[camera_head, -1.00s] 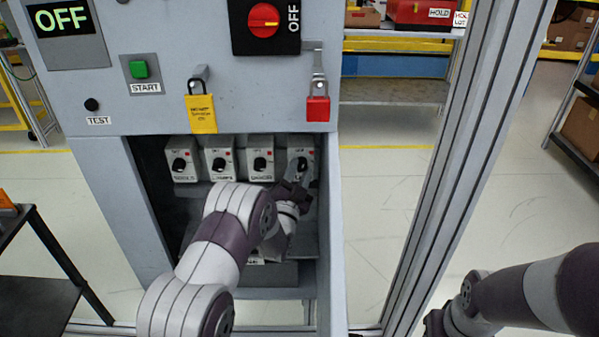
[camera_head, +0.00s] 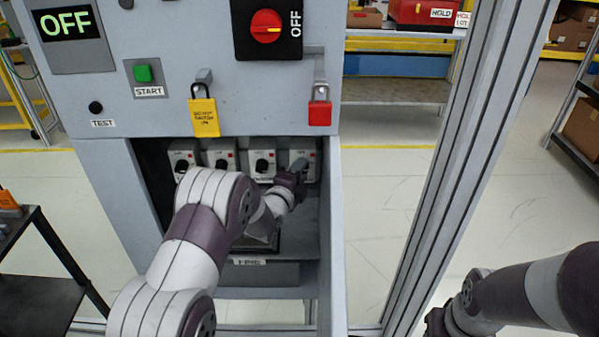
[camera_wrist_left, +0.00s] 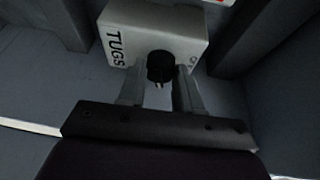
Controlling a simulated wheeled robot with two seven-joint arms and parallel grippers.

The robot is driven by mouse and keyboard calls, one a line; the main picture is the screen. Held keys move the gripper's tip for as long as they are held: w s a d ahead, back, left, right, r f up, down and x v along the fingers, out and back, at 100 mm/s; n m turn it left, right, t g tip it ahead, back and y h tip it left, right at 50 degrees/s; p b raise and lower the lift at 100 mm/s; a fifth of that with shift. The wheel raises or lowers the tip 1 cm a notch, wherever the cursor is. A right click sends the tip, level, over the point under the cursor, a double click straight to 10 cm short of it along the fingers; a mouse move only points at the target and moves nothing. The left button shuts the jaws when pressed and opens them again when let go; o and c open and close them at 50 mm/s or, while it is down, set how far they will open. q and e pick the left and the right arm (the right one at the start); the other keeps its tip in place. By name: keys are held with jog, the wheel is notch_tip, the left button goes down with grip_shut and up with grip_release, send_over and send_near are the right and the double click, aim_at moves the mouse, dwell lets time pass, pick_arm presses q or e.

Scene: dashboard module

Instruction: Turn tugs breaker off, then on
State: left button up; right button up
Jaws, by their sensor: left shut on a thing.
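The tugs breaker is a pale box labelled TUGS with a black rotary knob. It is the rightmost breaker (camera_head: 302,158) in the cabinet bay in the head view, and the TUGS box (camera_wrist_left: 185,35) fills the top middle of the left wrist view. My left gripper (camera_head: 292,178) reaches into the bay at this breaker's lower front. In the left wrist view the left gripper's two fingers (camera_wrist_left: 160,85) are on either side of the black knob (camera_wrist_left: 161,65), shut on it. In the head view the gripper hides the knob. My right gripper's jaws are out of view.
Three similar breakers (camera_head: 222,158) stand in a row to the left. Above hang a yellow tag lock (camera_head: 204,118) and a red padlock (camera_head: 319,112). A red rotary switch (camera_head: 266,27) reads OFF. The bay's right wall (camera_head: 333,220) is close beside my left arm.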

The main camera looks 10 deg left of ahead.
pick_arm(q)
jog(key=shift+m+g, duration=0.5)
jog(key=shift+m, duration=0.5)
jog(key=shift+y, duration=0.4)
jog(key=o, duration=1)
jog(key=p+v, duration=0.1)
jog(key=v, duration=1.1)
jog(key=shift+s+a+r, duration=0.1)
jog(key=shift+s, duration=0.2)
